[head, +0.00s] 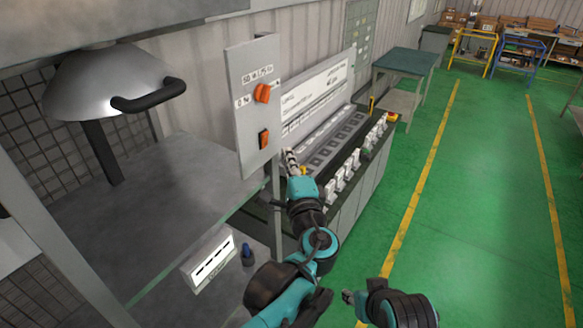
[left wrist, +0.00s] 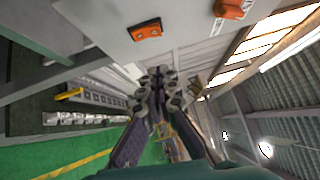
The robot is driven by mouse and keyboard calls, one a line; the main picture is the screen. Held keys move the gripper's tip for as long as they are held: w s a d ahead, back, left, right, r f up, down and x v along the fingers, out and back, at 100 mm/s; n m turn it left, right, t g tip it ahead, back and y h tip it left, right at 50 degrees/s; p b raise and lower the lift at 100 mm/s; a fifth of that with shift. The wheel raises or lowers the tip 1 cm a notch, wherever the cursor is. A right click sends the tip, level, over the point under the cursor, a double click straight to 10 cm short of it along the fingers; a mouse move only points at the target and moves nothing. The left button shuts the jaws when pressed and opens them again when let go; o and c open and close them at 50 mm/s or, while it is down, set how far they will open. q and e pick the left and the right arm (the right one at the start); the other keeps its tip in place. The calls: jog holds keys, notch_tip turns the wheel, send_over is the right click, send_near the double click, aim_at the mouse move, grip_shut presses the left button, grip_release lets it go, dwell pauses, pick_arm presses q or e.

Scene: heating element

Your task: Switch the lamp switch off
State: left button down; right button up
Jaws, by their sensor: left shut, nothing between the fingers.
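A grey upright control panel (head: 251,120) carries an orange rotary knob (head: 262,93) and, below it, a small orange rocker switch (head: 263,138) in a dark frame. I cannot read which one is labelled for the lamp. In the left wrist view the rocker (left wrist: 145,31) and the knob (left wrist: 232,8) show at the top. My left gripper (head: 291,160) is shut and empty, just right of the panel and a little below the rocker, apart from it. My right gripper (head: 347,297) is low in the head view; its fingers are too small to judge.
A silver hood lamp (head: 110,82) with a black handle hangs at the left above a grey work surface (head: 170,200). A bench (head: 350,185) with several white switches stands behind my left gripper. A white socket box (head: 209,260) sits low. Green floor at the right is open.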

aim_at(269, 134)
pick_arm(q)
jog(key=w+a, duration=0.2)
jog(key=w, duration=0.1)
jog(key=w+a+p, duration=0.1)
jog(key=w, duration=0.1)
jog(key=shift+a+r, duration=0.3)
jog(key=shift+w+a+r, duration=0.1)
jog(key=shift+a+r, duration=0.05)
jog(key=shift+a, duration=0.15)
jog(key=shift+d, duration=0.1)
